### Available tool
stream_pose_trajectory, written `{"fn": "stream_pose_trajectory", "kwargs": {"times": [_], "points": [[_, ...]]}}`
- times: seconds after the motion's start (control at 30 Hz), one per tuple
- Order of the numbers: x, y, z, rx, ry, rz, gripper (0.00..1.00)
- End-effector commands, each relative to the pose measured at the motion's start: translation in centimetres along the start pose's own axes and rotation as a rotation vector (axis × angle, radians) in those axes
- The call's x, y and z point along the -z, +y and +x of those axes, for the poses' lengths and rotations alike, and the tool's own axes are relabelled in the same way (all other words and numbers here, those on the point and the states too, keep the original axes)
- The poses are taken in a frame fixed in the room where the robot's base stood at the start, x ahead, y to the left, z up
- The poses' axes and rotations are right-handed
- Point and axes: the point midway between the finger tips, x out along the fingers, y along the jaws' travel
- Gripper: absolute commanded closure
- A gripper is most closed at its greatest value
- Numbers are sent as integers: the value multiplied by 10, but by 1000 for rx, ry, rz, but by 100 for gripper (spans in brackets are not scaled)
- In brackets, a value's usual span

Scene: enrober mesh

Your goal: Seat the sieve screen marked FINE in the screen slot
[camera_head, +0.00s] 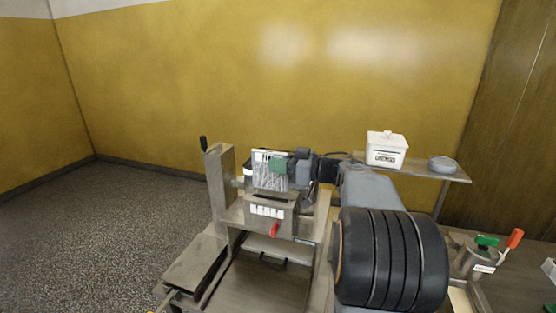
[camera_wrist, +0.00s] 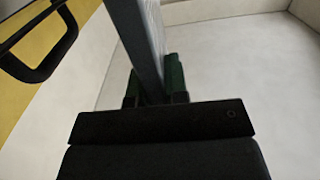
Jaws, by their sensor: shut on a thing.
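A pale, upright screen (camera_head: 268,180) with a mesh-like face and a lighter top edge is in my gripper, above the steel machine's front housing (camera_head: 238,211). Its marking is too small to read, so I cannot tell if it says FINE. In the wrist view the screen (camera_wrist: 143,40) is a thin grey plate between two green-faced fingers. My gripper (camera_head: 278,165) is shut on it near its upper right; it also shows in the wrist view (camera_wrist: 153,88). The screen's lower edge is close above the housing's top; I cannot tell whether it enters the slot, which is not clearly visible.
A black-knobbed lever post (camera_head: 221,175) stands left of the screen. A red knob (camera_head: 275,230) and white labels are on the housing front. A white lidded box (camera_head: 386,149) and grey dishes (camera_head: 443,164) sit on a shelf at right. A black looped handle (camera_wrist: 45,60) is near my gripper.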

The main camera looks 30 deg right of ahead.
Motion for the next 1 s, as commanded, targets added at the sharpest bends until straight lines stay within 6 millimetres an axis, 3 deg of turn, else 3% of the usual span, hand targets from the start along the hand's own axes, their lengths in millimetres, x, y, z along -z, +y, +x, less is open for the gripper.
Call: {"fn": "stream_pose_trajectory", "kwargs": {"times": [0.27,1.0], "points": [[-18,0,0,0,1,1,100],[-17,0,0,0,1,0,100]]}}
